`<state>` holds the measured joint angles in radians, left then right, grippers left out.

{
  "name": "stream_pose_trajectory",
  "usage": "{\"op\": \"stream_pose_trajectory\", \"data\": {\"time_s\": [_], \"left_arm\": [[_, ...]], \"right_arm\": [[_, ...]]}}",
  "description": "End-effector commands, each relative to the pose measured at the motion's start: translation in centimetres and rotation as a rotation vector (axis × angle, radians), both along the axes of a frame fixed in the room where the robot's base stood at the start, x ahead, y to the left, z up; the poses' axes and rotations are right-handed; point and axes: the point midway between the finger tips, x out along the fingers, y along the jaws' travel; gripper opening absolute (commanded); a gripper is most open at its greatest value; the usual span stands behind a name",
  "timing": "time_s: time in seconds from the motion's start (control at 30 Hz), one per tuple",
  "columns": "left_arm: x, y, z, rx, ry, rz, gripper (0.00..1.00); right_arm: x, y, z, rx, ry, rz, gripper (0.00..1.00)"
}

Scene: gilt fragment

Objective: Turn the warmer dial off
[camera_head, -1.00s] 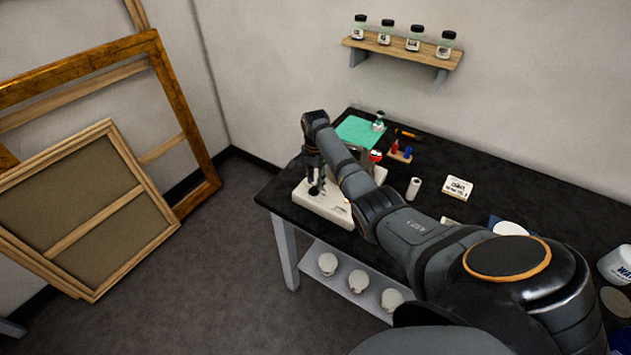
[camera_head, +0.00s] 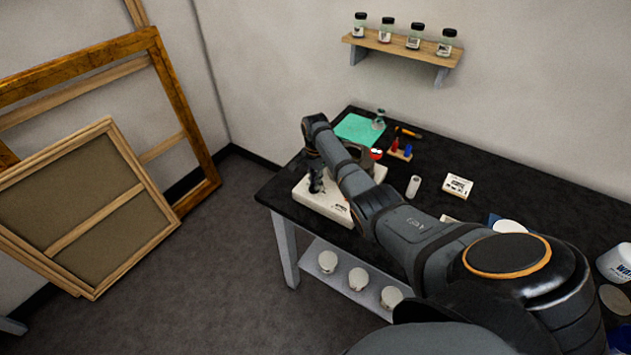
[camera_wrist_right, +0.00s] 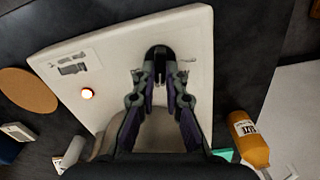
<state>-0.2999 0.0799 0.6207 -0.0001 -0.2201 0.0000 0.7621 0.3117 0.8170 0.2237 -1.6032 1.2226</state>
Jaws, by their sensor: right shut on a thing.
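The warmer (camera_head: 327,207) is a white box at the left end of the black table. The dial (camera_wrist_right: 158,52) is a black knob near the edge of that top, partly hidden by the fingers. My right gripper (camera_wrist_right: 160,80) is shut on the dial, one finger on each side. In the head view my right gripper (camera_head: 315,186) is small and dark over the warmer, and the dial cannot be made out. My left gripper is not in view.
A green mat (camera_head: 358,129), a small rack with red and blue items (camera_head: 400,151) and a white cylinder (camera_head: 413,186) are on the table. An orange bottle (camera_wrist_right: 247,138) shows in the wrist view. Picture frames (camera_head: 85,205) lean at the left. Jars stand on a wall shelf (camera_head: 405,48).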

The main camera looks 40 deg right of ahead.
Motion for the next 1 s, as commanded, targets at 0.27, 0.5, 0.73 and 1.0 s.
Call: {"op": "stream_pose_trajectory", "data": {"time_s": [0.27,0.5,0.73,1.0], "left_arm": [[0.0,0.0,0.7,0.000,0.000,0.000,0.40],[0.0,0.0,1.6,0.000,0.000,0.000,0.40],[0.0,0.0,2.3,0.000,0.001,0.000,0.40],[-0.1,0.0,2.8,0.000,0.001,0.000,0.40]], "right_arm": [[0.1,0.0,0.2,0.000,0.000,0.096,0.00],[0.2,0.1,0.2,0.001,0.000,0.292,0.00],[0.4,0.2,0.2,0.001,-0.001,0.512,0.00],[0.5,0.3,0.1,0.001,0.000,0.767,0.00]]}}
